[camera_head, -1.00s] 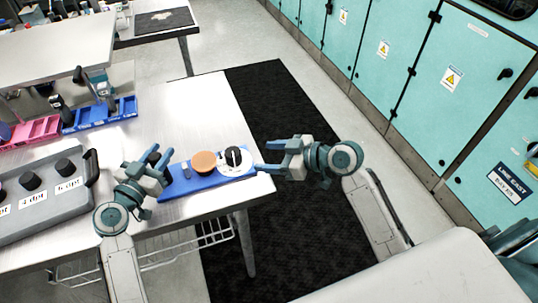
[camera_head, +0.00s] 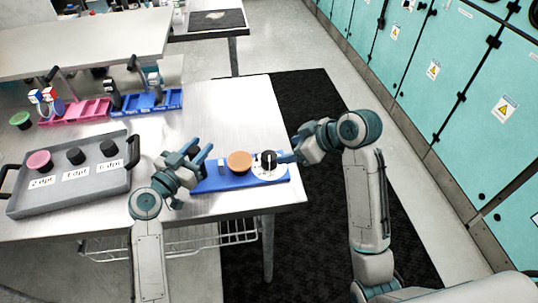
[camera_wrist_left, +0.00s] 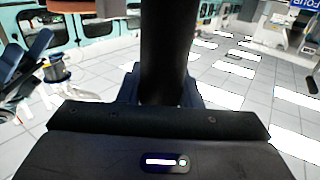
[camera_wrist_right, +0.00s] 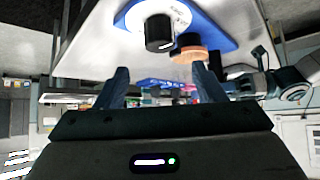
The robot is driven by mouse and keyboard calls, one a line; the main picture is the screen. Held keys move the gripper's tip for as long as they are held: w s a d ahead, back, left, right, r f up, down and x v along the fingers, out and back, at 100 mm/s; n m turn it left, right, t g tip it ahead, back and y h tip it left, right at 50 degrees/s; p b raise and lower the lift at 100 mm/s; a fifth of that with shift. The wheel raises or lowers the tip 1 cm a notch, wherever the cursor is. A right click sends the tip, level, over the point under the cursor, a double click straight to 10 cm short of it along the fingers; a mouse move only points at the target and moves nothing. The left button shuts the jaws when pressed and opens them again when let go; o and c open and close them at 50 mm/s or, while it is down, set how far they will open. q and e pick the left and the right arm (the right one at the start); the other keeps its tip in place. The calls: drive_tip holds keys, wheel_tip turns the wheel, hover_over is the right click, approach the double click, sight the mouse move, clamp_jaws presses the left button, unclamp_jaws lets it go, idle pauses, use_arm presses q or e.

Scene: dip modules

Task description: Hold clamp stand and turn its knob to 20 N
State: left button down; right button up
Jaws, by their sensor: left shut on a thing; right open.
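The clamp stand is a blue base (camera_head: 240,182) near the table's right front corner. It carries an orange-brown disc (camera_head: 239,161) and a white dial (camera_head: 280,172) with a black knob (camera_head: 268,159). My left gripper (camera_head: 199,165) is shut on the stand's left end; a dark upright shape fills its jaws in the left wrist view (camera_wrist_left: 165,50). My right gripper (camera_head: 289,157) is open and empty, beside the dial's right edge. In the right wrist view the knob (camera_wrist_right: 159,32) stands beyond the open fingers (camera_wrist_right: 160,84). The dial's numbers are too small to read.
A grey tray (camera_head: 75,190) with a pink knob (camera_head: 39,160) and two black knobs stands left. Pink (camera_head: 78,112) and blue bins (camera_head: 160,102) line the back. The table (camera_head: 245,110) is clear behind the stand. Teal cabinets (camera_head: 425,100) stand right.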

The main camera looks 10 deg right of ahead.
sight(270, 155)
drive_tip(key=x, duration=1)
